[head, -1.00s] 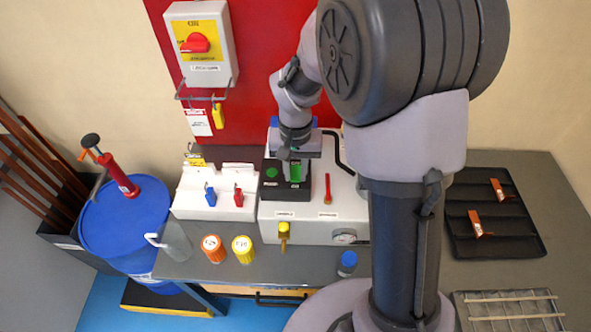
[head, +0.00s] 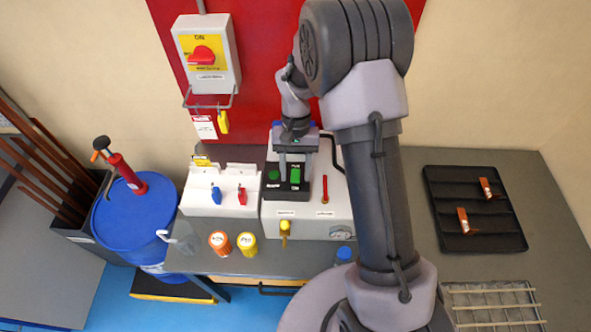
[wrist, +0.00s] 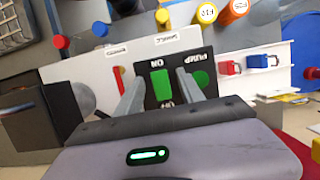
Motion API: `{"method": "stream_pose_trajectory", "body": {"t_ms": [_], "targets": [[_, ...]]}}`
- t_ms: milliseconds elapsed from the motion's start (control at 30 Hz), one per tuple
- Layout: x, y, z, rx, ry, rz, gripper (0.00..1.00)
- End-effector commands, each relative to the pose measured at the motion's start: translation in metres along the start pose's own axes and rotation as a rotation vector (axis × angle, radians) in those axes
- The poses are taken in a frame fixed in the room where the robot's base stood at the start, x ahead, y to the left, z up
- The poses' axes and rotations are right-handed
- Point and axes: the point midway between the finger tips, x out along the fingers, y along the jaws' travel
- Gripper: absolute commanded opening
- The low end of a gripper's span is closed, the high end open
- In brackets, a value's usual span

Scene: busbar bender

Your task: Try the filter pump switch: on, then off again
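The pump switch is a black panel (head: 288,195) with a green rocker (head: 296,176) and a round green lamp (head: 273,174), on top of a pale grey unit (head: 330,222). The wrist view shows the same rocker (wrist: 160,84) and lamp (wrist: 200,79), with upside-down "ON" and "PUMP" labels. My gripper (head: 295,172) is over the panel, pointing down. In the wrist view my gripper (wrist: 158,88) is open and empty, its fingers either side of the rocker. I cannot tell whether they touch the panel, which way the rocker is tipped, or whether the lamp is lit.
A red lever (head: 325,188) is just right of the panel. A yellow-topped valve (head: 285,228) is at the unit's front. Left stands a white holder (head: 222,207) with blue and red padlocks. A red rotary switch (head: 202,55) is on the wall.

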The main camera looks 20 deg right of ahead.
Motion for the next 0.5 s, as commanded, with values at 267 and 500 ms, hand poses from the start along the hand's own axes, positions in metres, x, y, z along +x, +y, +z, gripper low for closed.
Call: {"method": "stream_pose_trajectory", "body": {"t_ms": [267,500], "targets": [[-0.009,0.000,0.000,0.000,0.000,0.000,0.45],[-0.073,0.000,0.000,0.000,0.005,-0.001,0.45]]}}
